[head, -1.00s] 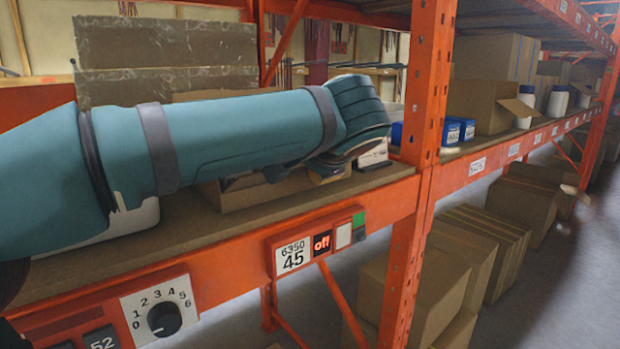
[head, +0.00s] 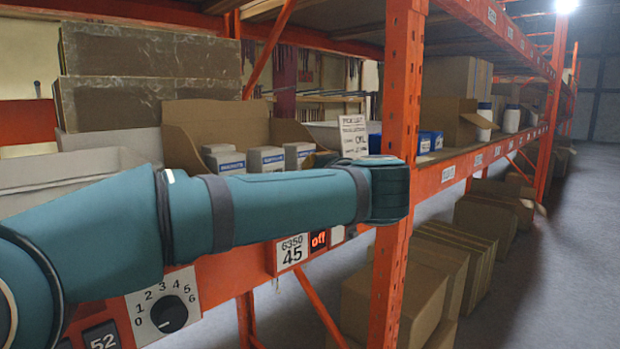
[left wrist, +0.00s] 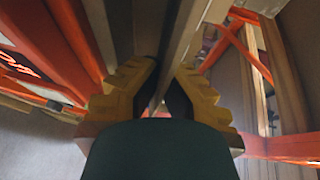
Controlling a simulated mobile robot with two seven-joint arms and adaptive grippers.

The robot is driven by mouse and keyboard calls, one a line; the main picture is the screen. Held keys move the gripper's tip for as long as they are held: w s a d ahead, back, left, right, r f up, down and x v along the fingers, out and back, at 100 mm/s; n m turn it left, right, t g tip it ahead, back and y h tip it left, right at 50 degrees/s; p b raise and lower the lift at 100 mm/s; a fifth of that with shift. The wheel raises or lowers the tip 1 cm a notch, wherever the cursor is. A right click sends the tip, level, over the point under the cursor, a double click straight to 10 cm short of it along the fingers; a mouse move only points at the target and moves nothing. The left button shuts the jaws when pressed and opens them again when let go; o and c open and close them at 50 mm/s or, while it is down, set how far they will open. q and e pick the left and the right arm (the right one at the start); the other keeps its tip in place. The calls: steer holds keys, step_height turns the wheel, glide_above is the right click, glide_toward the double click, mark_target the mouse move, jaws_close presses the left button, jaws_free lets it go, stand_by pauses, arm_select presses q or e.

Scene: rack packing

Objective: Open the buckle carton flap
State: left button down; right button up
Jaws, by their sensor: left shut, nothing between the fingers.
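No carton shows a readable buckle label, so I cannot tell which one is the buckle carton. An open brown carton (head: 447,112) with a flap (head: 479,121) sticking out to the right stands on the shelf beyond the orange upright. My left arm crosses the head view from the left and ends in front of that upright; its gripper is hidden there. In the left wrist view my left gripper (left wrist: 163,100) shows its yellow fingers, shut and empty, with grey and orange rack parts beyond. No carton flap shows clearly at the fingertips. My right gripper is in neither view.
The orange upright (head: 403,85) stands close to the arm's end. A brown bin (head: 215,118) holds small white-and-blue boxes (head: 267,159) behind the arm. A sign card (head: 353,136) and blue boxes (head: 430,141) stand near the upright. The floor aisle (head: 545,260) at right is clear.

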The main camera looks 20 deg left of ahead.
arm_select(q)
steer(key=shift+a, duration=0.1)
steer(key=c, duration=1.2)
jaws_free()
steer(key=shift+a, duration=0.1)
steer(key=v, duration=1.2)
